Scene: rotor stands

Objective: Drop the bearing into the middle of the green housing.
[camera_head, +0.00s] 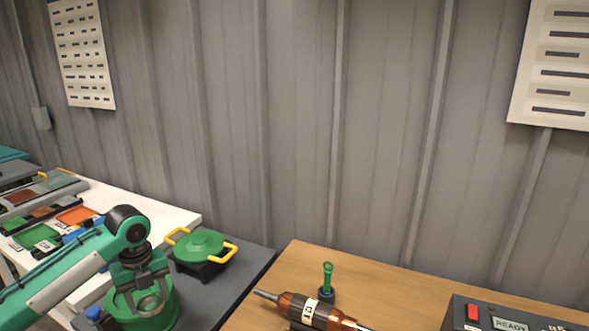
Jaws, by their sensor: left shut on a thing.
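The green housing (168,315) is a round, open-topped green body on the dark grey bench top at the lower left. My left gripper (149,293) points down over the housing and is shut on the bearing (150,306), a small grey metal ring. The bearing is at the housing's opening and looks roughly over its middle. I cannot tell whether it is above the rim or partly inside, as the fingers and the viewing angle hide the gap. My right gripper is not in view.
A green lid with yellow handles (201,244) sits on a dark stand just behind the housing. A blue-capped item (93,313) stands left of it.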

